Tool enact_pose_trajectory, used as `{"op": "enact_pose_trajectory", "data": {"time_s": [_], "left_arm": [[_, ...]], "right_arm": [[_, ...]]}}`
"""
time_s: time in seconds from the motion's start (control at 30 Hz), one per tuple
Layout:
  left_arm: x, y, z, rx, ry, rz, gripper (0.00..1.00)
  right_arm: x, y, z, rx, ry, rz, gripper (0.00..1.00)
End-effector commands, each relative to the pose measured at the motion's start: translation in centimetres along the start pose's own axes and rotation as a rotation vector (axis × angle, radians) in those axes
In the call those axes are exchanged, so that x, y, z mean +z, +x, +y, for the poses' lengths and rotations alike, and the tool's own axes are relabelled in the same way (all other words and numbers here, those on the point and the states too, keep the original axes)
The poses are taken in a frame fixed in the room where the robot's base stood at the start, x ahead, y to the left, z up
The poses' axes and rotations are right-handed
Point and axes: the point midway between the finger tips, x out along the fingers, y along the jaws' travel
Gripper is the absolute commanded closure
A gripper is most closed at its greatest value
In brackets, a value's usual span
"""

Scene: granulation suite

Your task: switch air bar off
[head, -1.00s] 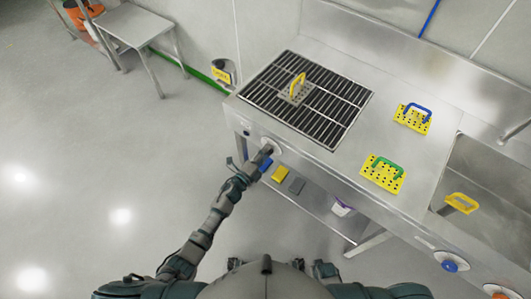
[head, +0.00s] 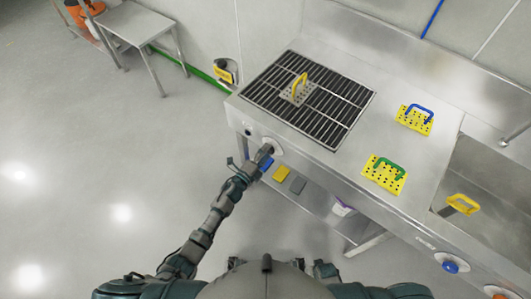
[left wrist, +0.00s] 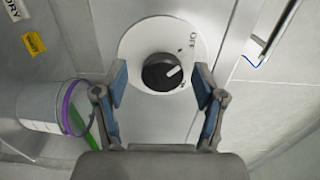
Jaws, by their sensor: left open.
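In the left wrist view, a round black knob (left wrist: 161,73) sits on a white disc (left wrist: 135,45) marked OFF at its upper right. The knob's white pointer line aims right and slightly up, below the OFF mark. My left gripper (left wrist: 161,82) is open, with one finger on each side of the knob; I cannot tell whether they touch it. In the head view the left gripper (head: 266,153) is at the bench's front panel, partly covering the white disc (head: 274,146). My right gripper is not in view.
The steel bench has a black grate (head: 306,97) with a yellow-handled plate (head: 297,93). Perforated yellow plates with blue (head: 414,120) and green (head: 384,174) handles lie to its right, beside a sink (head: 490,175). A white bucket (left wrist: 40,105) is left in the wrist view.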

Motion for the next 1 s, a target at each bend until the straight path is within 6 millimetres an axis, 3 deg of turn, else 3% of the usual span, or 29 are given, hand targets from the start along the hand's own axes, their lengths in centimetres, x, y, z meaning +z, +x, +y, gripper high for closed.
{"op": "enact_pose_trajectory", "data": {"time_s": [0.17, 0.6, 0.8, 1.0], "left_arm": [[0.0, -1.5, 0.1, 0.001, 0.001, 0.000, 0.30], [0.2, -10.4, 0.3, 0.004, -0.001, -0.001, 0.30], [0.2, -11.8, 0.2, 0.002, -0.002, -0.001, 0.30], [0.2, -11.9, 0.2, 0.002, -0.002, -0.001, 0.30]], "right_arm": [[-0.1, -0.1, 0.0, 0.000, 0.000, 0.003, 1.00], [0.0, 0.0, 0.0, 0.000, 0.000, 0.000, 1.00], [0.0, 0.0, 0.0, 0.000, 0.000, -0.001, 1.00], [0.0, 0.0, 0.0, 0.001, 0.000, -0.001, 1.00]]}}
